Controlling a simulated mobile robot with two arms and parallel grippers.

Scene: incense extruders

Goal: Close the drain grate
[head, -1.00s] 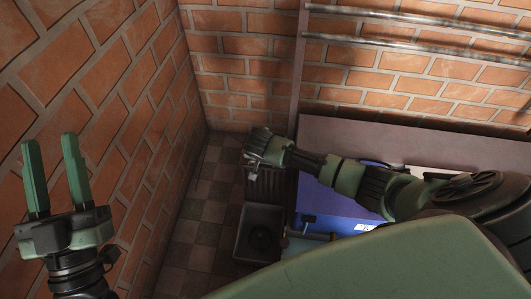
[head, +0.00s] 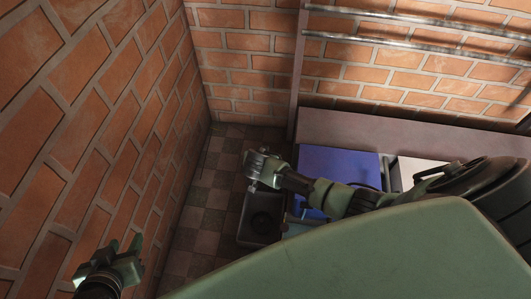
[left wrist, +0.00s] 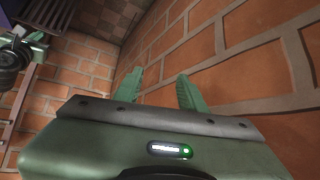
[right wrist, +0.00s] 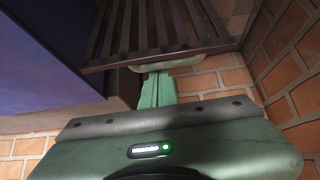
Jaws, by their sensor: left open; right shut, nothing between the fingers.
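The drain (head: 262,218) is a dark square basin with a round hole on the tiled floor, uncovered in the head view. The dark slatted grate (right wrist: 150,25) shows at the top of the right wrist view and at the upper left of the left wrist view (left wrist: 47,12). In the head view my right arm mostly hides it. My right gripper (right wrist: 158,78) is shut and empty, its fingertips at the grate's near edge by a pale rounded piece (right wrist: 165,64); contact is unclear. My left gripper (head: 126,245) is open and empty beside the left brick wall, away from the drain.
A blue box (head: 338,168) stands right of the drain, close to my right arm. Brick walls (head: 250,62) rise at the left and back, with metal pipes (head: 420,47) on the back wall. Checkered floor (head: 205,205) lies clear between the left wall and the drain.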

